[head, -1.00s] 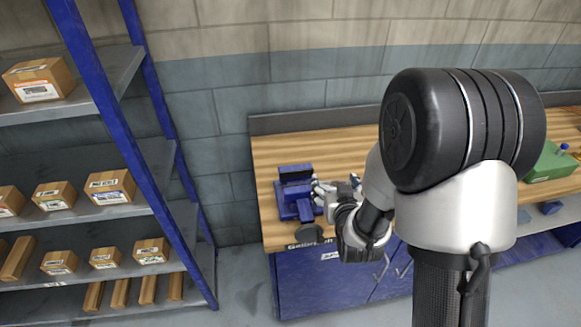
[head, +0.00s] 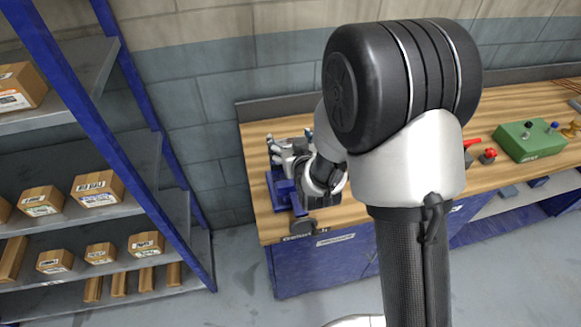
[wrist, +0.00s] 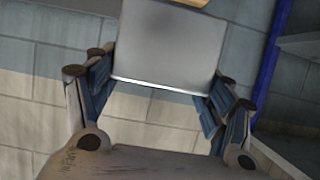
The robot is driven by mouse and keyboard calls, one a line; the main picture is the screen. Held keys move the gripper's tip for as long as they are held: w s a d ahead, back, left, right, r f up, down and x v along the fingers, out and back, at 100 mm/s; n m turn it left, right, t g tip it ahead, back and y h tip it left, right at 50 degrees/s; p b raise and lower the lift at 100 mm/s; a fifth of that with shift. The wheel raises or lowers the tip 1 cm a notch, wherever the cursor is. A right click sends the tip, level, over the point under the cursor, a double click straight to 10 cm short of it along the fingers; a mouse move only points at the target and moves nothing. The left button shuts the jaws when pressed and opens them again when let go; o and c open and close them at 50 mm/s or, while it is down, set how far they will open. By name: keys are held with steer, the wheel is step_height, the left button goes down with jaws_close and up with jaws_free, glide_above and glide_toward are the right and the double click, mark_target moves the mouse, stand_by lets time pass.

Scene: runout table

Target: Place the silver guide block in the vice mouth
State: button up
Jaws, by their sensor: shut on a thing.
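The silver guide block (wrist: 168,45) is a plain grey, flat-faced block between the two fingers of my gripper (wrist: 163,88) in the wrist view. My gripper is shut on it. In the head view my gripper (head: 277,152) is over the back of the blue vice (head: 281,191) on the bench's left end. My wrist covers part of the vice, so its mouth is hidden. I cannot make out the block in the head view, nor tell its height above the vice.
The wooden bench top (head: 262,223) runs along the wall. A green box (head: 529,140) and a red-topped button (head: 488,155) stand on its right part. A blue-posted shelf (head: 128,97) with several cartons is at the left. My arm hides the bench's middle.

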step_height(320, 180, down, 9)
steer(key=shift+w+f+b, duration=0.1)
steer(key=shift+f+b, duration=0.1)
steer(key=shift+b, duration=0.5)
steer(key=shift+f, duration=0.15)
steer(key=o, duration=1.6)
steer(key=shift+p+v, duration=3.55)
steer(key=shift+v, duration=2.55)
steer(key=shift+f, duration=0.1)
